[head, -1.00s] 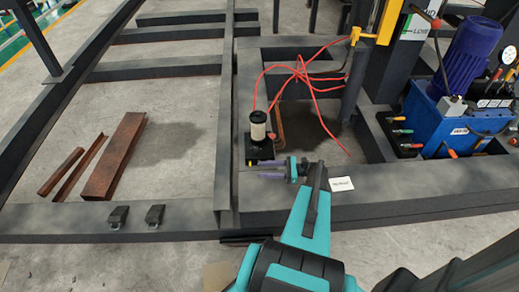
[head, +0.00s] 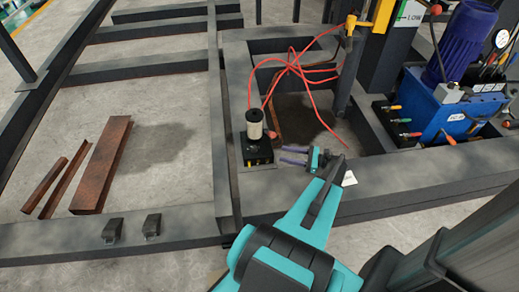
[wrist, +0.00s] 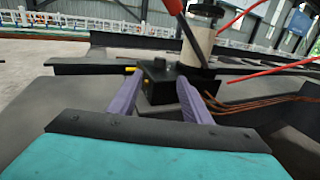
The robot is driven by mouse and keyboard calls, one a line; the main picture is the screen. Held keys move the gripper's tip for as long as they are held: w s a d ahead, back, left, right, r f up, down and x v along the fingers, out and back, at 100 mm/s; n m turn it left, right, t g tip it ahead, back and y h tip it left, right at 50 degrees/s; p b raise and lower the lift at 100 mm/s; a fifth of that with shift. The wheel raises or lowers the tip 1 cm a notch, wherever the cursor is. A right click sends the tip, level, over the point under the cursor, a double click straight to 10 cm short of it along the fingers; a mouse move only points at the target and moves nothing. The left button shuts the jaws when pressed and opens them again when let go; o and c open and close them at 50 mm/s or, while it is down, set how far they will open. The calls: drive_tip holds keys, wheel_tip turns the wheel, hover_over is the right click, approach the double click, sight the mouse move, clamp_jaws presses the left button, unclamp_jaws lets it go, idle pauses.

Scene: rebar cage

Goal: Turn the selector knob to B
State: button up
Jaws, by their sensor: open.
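A black block (head: 257,152) with a cream cylinder (head: 254,124) stands on the dark steel frame. The block also shows in the wrist view (wrist: 160,88), with small dark bumps on top and a yellow fitting at its left. I cannot tell which part is the selector knob, and no letter B is readable. My gripper (head: 283,155) has purple fingers and is just right of the block in the head view, pointing at it. In the wrist view the fingers (wrist: 158,76) are spread, with the block ahead between their tips and nothing held.
Red hoses (head: 298,62) loop from the cylinder area to the yellow-topped post. A blue hydraulic unit (head: 447,108) with coloured fittings stands at the right. Rusty steel pieces (head: 102,165) lie on the floor at the left.

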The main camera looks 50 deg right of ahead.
sight(257, 149)
drive_tip(key=shift+w, duration=0.15)
drive_tip(key=x, duration=1.3)
drive_tip(key=shift+w+a, duration=0.1)
drive_tip(key=shift+w, duration=0.05)
drive_tip(key=c, duration=1)
drive_tip(key=shift+c, duration=0.2)
